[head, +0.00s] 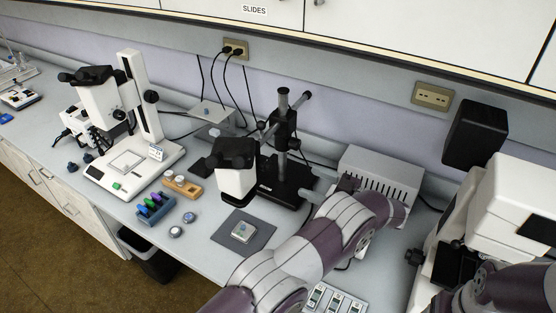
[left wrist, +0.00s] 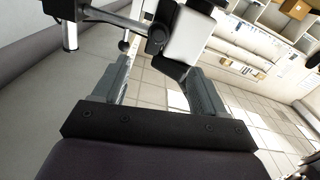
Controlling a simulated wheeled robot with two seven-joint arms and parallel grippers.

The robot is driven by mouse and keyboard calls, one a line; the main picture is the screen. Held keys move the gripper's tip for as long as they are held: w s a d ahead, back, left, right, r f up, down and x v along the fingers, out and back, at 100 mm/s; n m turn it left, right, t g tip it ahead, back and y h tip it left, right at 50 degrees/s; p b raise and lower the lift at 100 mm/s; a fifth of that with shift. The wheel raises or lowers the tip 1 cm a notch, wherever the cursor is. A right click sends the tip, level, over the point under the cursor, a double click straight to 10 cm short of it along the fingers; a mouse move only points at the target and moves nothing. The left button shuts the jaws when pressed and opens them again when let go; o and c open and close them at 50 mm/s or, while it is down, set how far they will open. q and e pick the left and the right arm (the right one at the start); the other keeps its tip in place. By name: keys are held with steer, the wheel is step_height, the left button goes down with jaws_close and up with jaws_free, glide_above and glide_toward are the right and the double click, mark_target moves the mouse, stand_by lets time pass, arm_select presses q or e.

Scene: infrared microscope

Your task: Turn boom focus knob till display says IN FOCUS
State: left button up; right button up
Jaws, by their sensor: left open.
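No IN FOCUS text is readable. My right gripper is out of view.
A vented grey box (head: 382,172) stands behind my left arm. Another white microscope (head: 135,165) is at left and a large white instrument (head: 510,205) at right. A dark mat (head: 226,234) with a small sample (head: 242,231) lies in front. Small trays (head: 336,299) lie at the front edge.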

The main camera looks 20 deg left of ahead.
mark_target(272, 166)
arm_select(q)
steer(key=a+p, duration=0.1)
steer(key=a, duration=0.2)
steer(key=w+a+p, duration=0.1)
steer(key=a+p, duration=0.1)
steer(key=a, duration=0.2)
steer(key=a+p, duration=0.1)
steer(key=a, duration=0.3)
steer(key=shift+w+a+r+p, duration=0.1)
steer(key=shift+w+p, duration=0.25)
steer(key=shift+p, duration=0.05)
steer(key=shift+w+a+f, duration=0.2)
steer(key=shift+a+f, duration=0.05)
steer(key=shift+a, duration=0.35)
steer(key=c, duration=1.1)
